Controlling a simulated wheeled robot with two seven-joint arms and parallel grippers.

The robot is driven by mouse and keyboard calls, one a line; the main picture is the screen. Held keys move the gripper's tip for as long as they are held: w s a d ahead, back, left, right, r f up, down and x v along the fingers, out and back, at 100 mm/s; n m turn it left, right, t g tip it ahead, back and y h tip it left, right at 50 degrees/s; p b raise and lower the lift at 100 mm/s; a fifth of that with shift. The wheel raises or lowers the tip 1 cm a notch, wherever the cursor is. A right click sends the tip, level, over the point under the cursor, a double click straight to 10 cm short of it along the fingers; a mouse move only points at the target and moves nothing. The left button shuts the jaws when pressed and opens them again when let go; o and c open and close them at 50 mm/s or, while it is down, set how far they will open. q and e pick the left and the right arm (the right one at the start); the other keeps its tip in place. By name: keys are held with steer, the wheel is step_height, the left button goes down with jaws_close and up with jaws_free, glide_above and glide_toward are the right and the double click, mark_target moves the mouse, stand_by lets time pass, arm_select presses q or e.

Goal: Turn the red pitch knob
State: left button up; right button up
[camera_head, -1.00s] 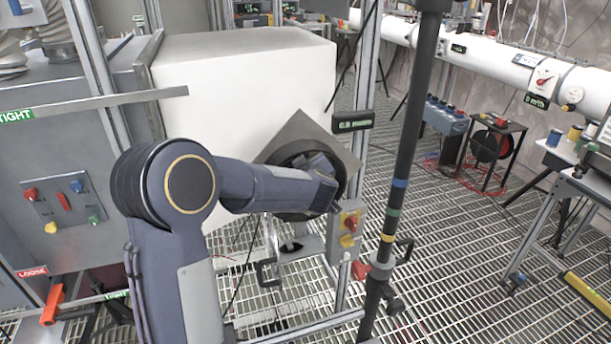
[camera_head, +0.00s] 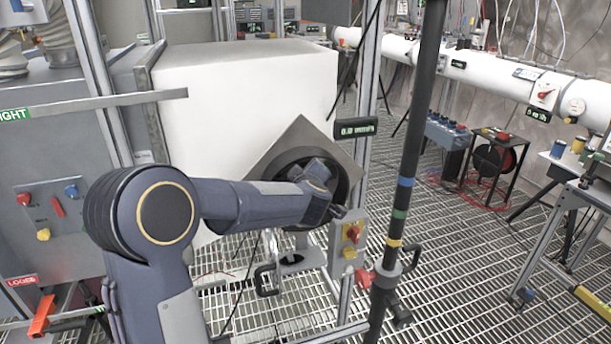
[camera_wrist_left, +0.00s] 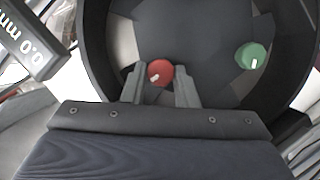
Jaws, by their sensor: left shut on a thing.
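The red pitch knob (camera_wrist_left: 160,73) is a small round red knob with a white mark, inside a dark round housing (camera_wrist_left: 98,60) in the left wrist view. My left gripper (camera_wrist_left: 159,76) has one finger on each side of it and is shut on it. The mark points toward the lower left. In the head view my left arm reaches to the dark round opening in a tilted grey square plate (camera_head: 285,146); the red knob is hidden there. My right gripper is not in view.
A green knob (camera_wrist_left: 251,56) sits right of the red one in the housing. A small display (camera_head: 356,128) is mounted on the post beside the plate, its digits hard to read. A red-and-yellow switch box (camera_head: 348,241) and a dark pole (camera_head: 411,150) stand close right of my wrist.

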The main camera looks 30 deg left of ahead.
arm_select(q)
steer(key=o, duration=1)
steer(key=v, duration=0.7)
steer(key=shift+s+d+r, duration=0.1)
steer(key=shift+s+d, duration=0.15)
steer(key=shift+s, duration=0.1)
